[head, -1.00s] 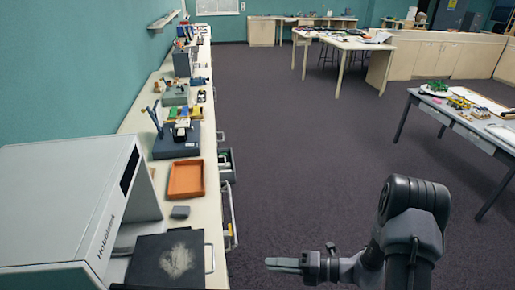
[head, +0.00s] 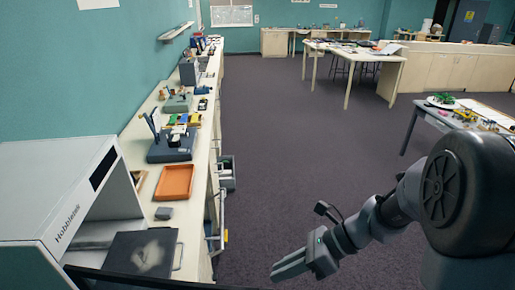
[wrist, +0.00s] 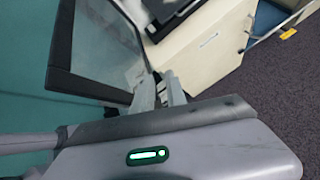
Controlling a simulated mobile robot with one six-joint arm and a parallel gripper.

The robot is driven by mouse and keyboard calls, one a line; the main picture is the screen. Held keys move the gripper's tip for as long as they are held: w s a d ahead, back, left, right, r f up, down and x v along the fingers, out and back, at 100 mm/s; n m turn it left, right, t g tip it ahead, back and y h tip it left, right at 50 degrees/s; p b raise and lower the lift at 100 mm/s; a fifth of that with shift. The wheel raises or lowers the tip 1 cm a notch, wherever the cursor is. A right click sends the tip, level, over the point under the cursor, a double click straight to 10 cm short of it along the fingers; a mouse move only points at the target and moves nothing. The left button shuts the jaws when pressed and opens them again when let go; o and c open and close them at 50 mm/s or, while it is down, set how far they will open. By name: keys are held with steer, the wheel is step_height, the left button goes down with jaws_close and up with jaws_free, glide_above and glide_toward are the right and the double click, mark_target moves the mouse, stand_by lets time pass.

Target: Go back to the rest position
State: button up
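My gripper (head: 291,264) is low in the middle of the head view, in the open floor space to the right of the long counter. Its two fingers lie close together, with nothing seen between them. It touches nothing that I can see. In the wrist view its fingertips (wrist: 163,90) show small beyond the grey hand with its green light. My arm runs from the gripper up to the lower right of the head view.
A grey box (head: 60,190) with a lowered dark door (head: 140,252) stands on the counter at left. An orange tray (head: 174,183) lies farther along. Drawers (head: 226,175) jut from the counter's front. A grey table (head: 425,116) stands at right. Carpet between is clear.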

steer(key=s+d+r+n+t+h, duration=0.25)
steer(key=s+r+n+h, duration=0.2)
steer(key=r+n, duration=0.35)
steer(key=s+d+r+n+t+h, duration=0.1)
steer(key=s+r+n+t+h, duration=0.3)
steer(key=r+n, duration=0.4)
steer(key=s+f+n+b, duration=0.1)
steer(key=s+f+b, duration=0.1)
steer(key=f+b, duration=0.6)
steer(key=s+f+n+b, duration=0.1)
steer(key=s+f+b, duration=0.1)
steer(key=f+b, duration=0.6)
step_height(320, 180, down, 4)
steer(key=shift+d+f+b, duration=0.1)
steer(key=shift+d+b, duration=0.05)
steer(key=shift+b, duration=0.25)
